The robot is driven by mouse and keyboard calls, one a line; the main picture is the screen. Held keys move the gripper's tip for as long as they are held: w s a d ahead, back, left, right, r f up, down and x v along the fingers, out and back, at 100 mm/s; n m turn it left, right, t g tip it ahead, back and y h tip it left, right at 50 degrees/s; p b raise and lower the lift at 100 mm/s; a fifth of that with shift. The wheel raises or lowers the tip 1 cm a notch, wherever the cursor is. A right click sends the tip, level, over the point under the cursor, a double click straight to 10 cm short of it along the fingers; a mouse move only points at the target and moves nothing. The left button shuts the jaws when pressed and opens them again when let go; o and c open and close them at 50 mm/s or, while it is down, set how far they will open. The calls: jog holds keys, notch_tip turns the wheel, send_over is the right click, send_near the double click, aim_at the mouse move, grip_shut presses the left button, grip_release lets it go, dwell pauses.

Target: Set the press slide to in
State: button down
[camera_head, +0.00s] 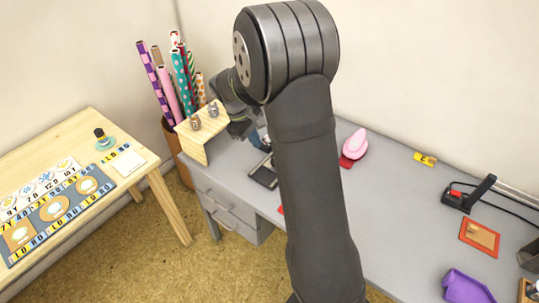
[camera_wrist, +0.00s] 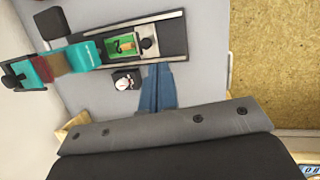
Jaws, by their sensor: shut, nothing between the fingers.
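The press shows in the wrist view as a long dark frame (camera_wrist: 172,40) with a teal arm (camera_wrist: 88,55) and a dark round knob at its left end. Its slide (camera_wrist: 123,45) carries a green block marked 2, with a small dark knob (camera_wrist: 146,43) on its right. The dark frame also shows in the head view (camera_head: 264,173), partly hidden behind my arm. My gripper (camera_wrist: 158,67) is shut and empty, its blue fingers pointing at the frame's near edge, just below the knob. I cannot tell whether they touch. In the head view my arm largely hides the gripper.
A small white block with a dark dial (camera_wrist: 125,80) stands left of my fingers. A wooden stand (camera_head: 203,130) with small metal pieces is near the press.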

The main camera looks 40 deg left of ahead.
jog(key=s+a+f+n+t, duration=0.4)
jog(key=s+n+t, duration=0.15)
jog(key=n, duration=0.65)
jog(key=shift+g+h, duration=0.35)
jog(key=shift+h, duration=0.05)
jog(key=x, duration=0.9)
jog(key=shift+d+f, duration=0.2)
jog(key=shift+f, duration=0.15)
jog(key=w, duration=0.1)
jog(key=w+d, duration=0.1)
jog(key=w, duration=0.1)
jog(key=shift+d+f, duration=0.2)
jog(key=shift+f, duration=0.1)
jog(key=shift+w+d, duration=0.15)
jog(key=shift+w, duration=0.1)
jog(key=shift+w, duration=1.65)
